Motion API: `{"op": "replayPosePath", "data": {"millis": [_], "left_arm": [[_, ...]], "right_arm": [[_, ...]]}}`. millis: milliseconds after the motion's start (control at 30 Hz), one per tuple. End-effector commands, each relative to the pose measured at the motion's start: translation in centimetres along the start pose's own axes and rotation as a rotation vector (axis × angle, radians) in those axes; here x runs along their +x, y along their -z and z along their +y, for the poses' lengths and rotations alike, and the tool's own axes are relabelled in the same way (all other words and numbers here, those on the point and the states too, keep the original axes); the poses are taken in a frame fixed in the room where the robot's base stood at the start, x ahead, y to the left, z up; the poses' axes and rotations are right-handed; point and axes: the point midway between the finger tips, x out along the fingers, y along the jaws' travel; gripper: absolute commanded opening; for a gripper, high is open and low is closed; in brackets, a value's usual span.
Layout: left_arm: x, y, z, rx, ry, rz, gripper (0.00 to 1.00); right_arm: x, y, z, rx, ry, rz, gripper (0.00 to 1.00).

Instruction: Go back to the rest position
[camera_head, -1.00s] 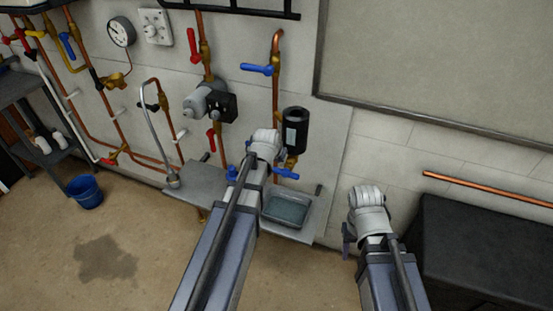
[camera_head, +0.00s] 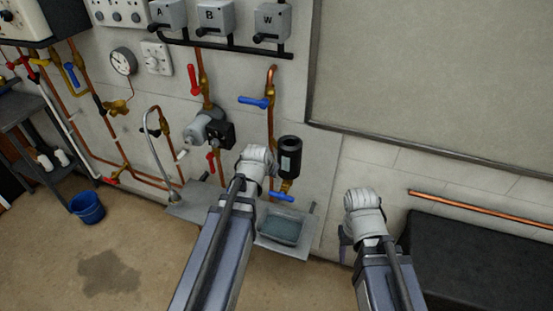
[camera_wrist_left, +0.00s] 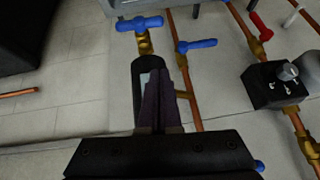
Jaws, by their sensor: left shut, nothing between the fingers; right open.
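My left arm (camera_head: 222,240) reaches up in front of the wall pipework in the head view; its fingers are hidden there. In the left wrist view my left gripper (camera_wrist_left: 162,85) has its two dark fingers together with nothing between them. Behind them is a black canister (camera_wrist_left: 138,75), which also shows in the head view (camera_head: 289,157); I cannot tell whether they touch it. My right gripper (camera_head: 345,244) is low at the right, mostly hidden behind its own white wrist. It looks empty, left of a black box.
A shelf with a tray of water (camera_head: 282,229) is under the canister. The black box (camera_head: 470,255) stands at the right, below a copper pipe (camera_head: 480,208). A blue bucket (camera_head: 87,207) and a dark stain (camera_head: 108,273) are on the floor at the left. Switches A, B, W line the top.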

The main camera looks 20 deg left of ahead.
Motion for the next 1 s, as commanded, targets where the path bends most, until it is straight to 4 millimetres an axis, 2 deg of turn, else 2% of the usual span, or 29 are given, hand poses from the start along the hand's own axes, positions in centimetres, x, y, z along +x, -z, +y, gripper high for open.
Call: {"op": "replayPosePath", "data": {"millis": [167, 233, 267, 367, 400, 500, 633, 800, 1000], "left_arm": [[0.1, -0.1, 0.2, 0.002, -0.002, -0.004, 0.0], [-0.1, -0.7, 1.5, 0.015, -0.015, -0.028, 0.0], [-0.2, -1.1, 2.4, 0.024, -0.024, -0.048, 0.0], [-1.1, -3.7, 6.9, 0.073, -0.065, -0.151, 0.0], [-1.7, -5.2, 8.9, 0.099, -0.08, -0.205, 0.0], [-3.5, -8.7, 13.1, 0.161, -0.103, -0.336, 0.0], [-5.9, -12.7, 16.7, 0.229, -0.103, -0.479, 0.0], [-8.2, -15.8, 18.7, 0.283, -0.086, -0.589, 0.0], [-8.7, -16.5, 19.0, 0.294, -0.079, -0.618, 0.0]], "right_arm": [[0.1, 0.0, 0.0, 0.0, 0.0, 0.0, 0.5], [0.1, 0.0, 0.0, 0.0, 0.0, 0.0, 0.5], [0.1, 0.0, 0.0, 0.0, 0.0, 0.0, 0.5], [0.1, 0.0, 0.0, 0.0, 0.0, 0.0, 0.5], [0.1, 0.0, 0.0, 0.0, 0.0, 0.0, 0.5], [0.1, 0.0, 0.0, 0.0, 0.0, 0.0, 0.5], [0.1, 0.0, 0.0, 0.0, 0.0, 0.0, 0.5], [0.1, 0.0, 0.0, 0.0, 0.0, 0.0, 0.5], [0.1, 0.0, 0.0, 0.0, 0.0, 0.0, 0.5]]}}
